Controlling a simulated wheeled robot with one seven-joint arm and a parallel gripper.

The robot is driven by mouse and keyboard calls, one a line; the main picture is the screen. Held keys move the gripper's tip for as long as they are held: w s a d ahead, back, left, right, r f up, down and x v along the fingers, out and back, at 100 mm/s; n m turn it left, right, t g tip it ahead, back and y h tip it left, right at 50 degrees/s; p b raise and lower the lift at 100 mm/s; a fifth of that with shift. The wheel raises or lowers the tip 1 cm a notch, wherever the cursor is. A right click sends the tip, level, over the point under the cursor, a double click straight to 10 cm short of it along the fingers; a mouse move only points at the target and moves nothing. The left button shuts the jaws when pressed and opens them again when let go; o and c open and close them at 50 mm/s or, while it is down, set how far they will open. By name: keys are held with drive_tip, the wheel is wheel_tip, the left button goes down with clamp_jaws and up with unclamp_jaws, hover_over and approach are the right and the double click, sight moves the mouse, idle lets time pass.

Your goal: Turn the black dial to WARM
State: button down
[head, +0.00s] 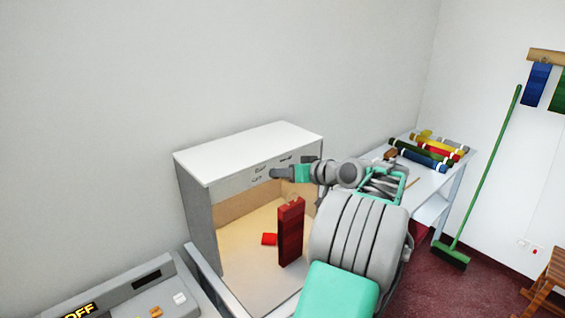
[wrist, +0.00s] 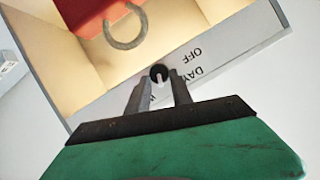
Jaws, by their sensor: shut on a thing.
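The black dial (wrist: 159,71) is small and round and sits on the grey front strip of the cabinet. My gripper (wrist: 160,82) has its two fingers closed on either side of it. On the strip beside the dial the labels OFF (wrist: 194,55) and DAY (wrist: 208,73) read upside down in the wrist view. Another label is mostly hidden behind the fingers, so I cannot read WARM. I cannot tell for sure where the dial points. In the head view my gripper (head: 280,173) is at the strip under the cabinet's white top, and the dial itself does not show.
A grey console (head: 135,296) marked OFF is at lower left. A table (head: 425,183) with coloured rolls and a green broom (head: 484,170) are at right.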

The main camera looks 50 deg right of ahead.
drive_tip(key=shift+d+m+y+p, duration=0.15)
drive_tip(key=shift+m+y+p, duration=0.4)
drive_tip(key=shift+p, duration=0.25)
drive_tip(key=c, duration=1.1)
unclamp_jaws()
drive_tip(key=shift+c, duration=0.2)
drive_tip(key=b+v, duration=0.2)
drive_tip(key=v, duration=0.5)
drive_tip(key=shift+s, duration=0.4)
